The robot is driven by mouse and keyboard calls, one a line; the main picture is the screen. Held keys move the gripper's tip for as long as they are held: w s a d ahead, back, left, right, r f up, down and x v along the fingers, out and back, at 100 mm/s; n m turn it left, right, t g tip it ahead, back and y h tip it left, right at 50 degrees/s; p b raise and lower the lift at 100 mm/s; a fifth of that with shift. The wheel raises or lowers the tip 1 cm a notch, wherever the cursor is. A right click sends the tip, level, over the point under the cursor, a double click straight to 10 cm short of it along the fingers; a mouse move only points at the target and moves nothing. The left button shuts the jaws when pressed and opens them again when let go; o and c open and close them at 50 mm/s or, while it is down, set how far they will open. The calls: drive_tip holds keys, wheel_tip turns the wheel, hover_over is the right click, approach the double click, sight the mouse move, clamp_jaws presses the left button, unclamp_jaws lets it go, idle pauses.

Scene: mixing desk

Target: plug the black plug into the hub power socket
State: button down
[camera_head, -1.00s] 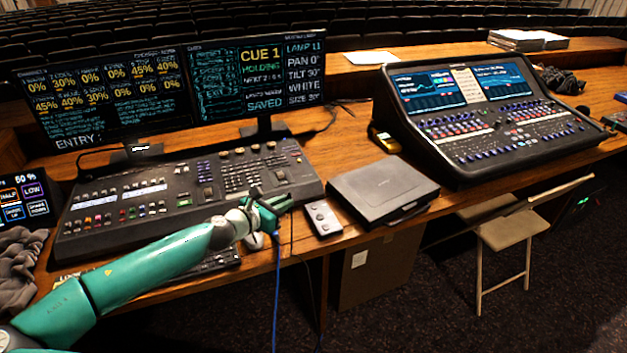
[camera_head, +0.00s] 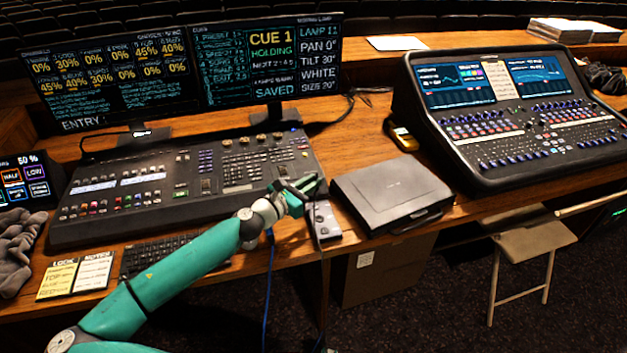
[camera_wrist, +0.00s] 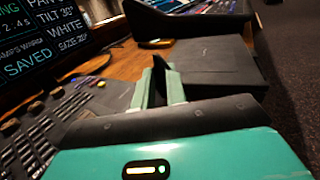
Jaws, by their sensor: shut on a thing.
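My gripper (camera_head: 303,186) is above the front edge of the desk, just above and left of a small grey box. In the wrist view its two pale green fingers (camera_wrist: 158,92) are shut on a dark upright piece, the black plug (camera_wrist: 160,70). A thin dark cord (camera_head: 320,240) hangs from near the gripper past the desk edge. The small grey box (camera_head: 325,222), possibly the hub, lies at the desk edge, partly behind the gripper. I cannot make out a power socket on it.
A black closed case (camera_head: 390,190) lies right of the grey box. A lighting console (camera_head: 190,185) lies left, with monitors (camera_head: 265,65) behind. A mixing desk (camera_head: 510,110) stands at right. A blue cable (camera_head: 269,280) hangs off the front edge. A folding chair (camera_head: 535,240) stands at lower right.

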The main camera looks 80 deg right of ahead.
drive_tip(key=shift+w+a+f, duration=0.1)
drive_tip(key=shift+a+f, duration=0.1)
drive_tip(key=shift+f, duration=0.8)
drive_tip(key=shift+a+f, duration=0.15)
drive_tip(key=shift+f, duration=1.65)
drive_tip(key=shift+f, duration=0.35)
drive_tip(key=c, duration=1.3)
unclamp_jaws()
drive_tip(key=shift+c, duration=0.2)
